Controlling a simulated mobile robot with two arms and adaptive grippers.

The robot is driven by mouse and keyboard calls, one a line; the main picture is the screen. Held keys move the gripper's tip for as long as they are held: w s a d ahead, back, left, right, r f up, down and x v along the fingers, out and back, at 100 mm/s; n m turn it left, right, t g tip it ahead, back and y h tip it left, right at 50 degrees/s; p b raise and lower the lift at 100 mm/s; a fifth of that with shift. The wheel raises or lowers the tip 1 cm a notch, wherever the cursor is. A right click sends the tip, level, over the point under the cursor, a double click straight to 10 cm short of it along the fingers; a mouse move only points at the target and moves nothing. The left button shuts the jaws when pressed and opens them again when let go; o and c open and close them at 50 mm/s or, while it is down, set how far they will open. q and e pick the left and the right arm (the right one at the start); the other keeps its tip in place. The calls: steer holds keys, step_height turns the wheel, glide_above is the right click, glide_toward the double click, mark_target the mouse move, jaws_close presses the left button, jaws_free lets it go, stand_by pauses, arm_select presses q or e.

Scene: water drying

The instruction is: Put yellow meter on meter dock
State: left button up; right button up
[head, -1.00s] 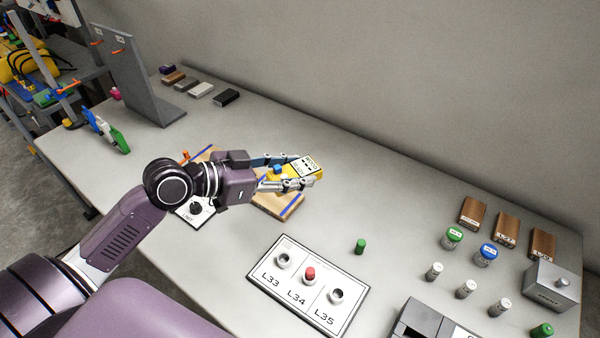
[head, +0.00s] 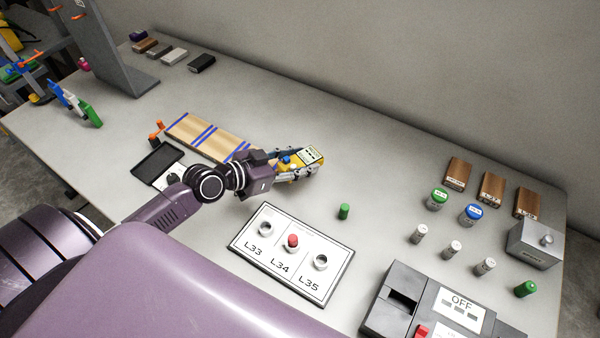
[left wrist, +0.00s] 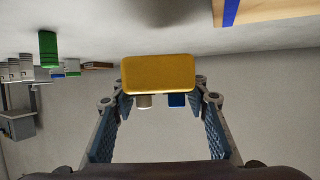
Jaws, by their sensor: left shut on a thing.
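The yellow meter (head: 316,167), with a pale display face, is held between the fingers of my left gripper (head: 299,164) above the table, right of the striped wooden board. In the left wrist view, the meter (left wrist: 158,74) shows a plain yellow side between the two fingers (left wrist: 163,100), with a grey and a blue knob under it. A wooden board with blue stripes (head: 190,128) lies behind my left arm, its right end partly hidden by the gripper. I cannot tell which thing is the meter dock. My right gripper is not in view.
A black tray (head: 157,161) lies left of my arm. The L33–L35 panel (head: 262,255) with a red plug is in front, a green cylinder (head: 344,211) beside it. Bottles, wooden blocks and a grey OFF device (head: 393,310) stand right. The table behind the meter is clear.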

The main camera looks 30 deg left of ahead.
arm_select(q)
step_height(320, 180, down, 4)
steer(key=shift+f+b, duration=0.1)
steer(key=shift+b, duration=0.45)
steer(key=shift+f, duration=0.45)
steer(key=shift+f+b, duration=0.15)
steer(key=shift+b, duration=0.15)
steer(key=o, duration=1.4)
steer(key=shift+c, duration=0.2)
